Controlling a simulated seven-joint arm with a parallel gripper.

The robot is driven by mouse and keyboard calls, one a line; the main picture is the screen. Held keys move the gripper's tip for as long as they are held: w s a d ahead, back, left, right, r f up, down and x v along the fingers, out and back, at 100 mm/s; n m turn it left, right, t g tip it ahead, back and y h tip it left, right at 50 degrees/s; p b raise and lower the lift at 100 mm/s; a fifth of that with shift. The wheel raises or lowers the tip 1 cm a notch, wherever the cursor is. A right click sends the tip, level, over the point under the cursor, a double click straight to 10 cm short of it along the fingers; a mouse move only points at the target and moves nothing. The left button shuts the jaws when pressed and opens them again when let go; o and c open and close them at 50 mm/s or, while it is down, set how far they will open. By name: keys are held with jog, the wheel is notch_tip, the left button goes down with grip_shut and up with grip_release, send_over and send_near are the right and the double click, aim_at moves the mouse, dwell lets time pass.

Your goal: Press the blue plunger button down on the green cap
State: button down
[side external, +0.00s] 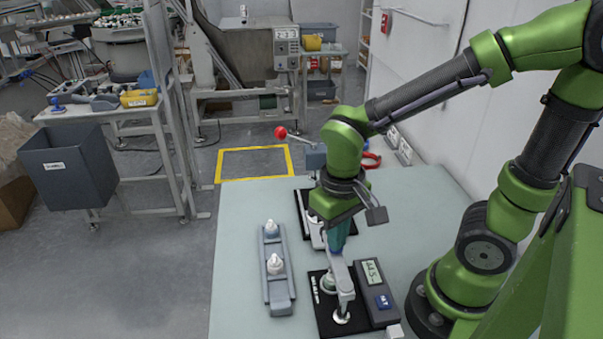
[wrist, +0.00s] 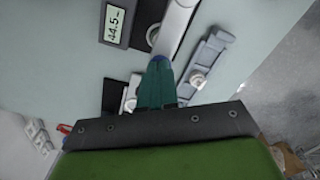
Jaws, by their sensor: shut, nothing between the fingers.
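My gripper (side external: 337,247) points down over the worktable, with its teal fingers together and nothing visible between them. In the wrist view the shut fingers (wrist: 158,66) end at a small blue patch; I cannot tell whether that is the plunger button or part of the fingertips. In the side view the fingertips are at the upper end of a pale metal arm on a black base. A small pale-green cap (side external: 328,282) sits on that base beside the metal arm, below my fingers. No blue plunger shows clearly on it, and contact cannot be told.
A dark gauge box (side external: 376,290) with a lit display and a blue button stands right of the black base (side external: 326,318). A grey rail (side external: 280,304) holding white capped pieces lies to the left. A red-knobbed lever (side external: 281,132) rises behind. The table's left front is clear.

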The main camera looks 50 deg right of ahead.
jog(key=shift+r, duration=1.5)
notch_tip(320, 180, up, 5)
jog(key=shift+w, duration=0.15)
jog(key=w+d+r+m+t+y, duration=0.1)
jog(key=d+r+t+y, duration=0.1)
jog(key=t, duration=0.5)
jog(key=d+r, duration=0.1)
jog(key=d, duration=0.1)
jog(key=shift+w+d+r, duration=0.2)
jog(key=shift+d+r, duration=0.1)
jog(key=shift+r, duration=0.1)
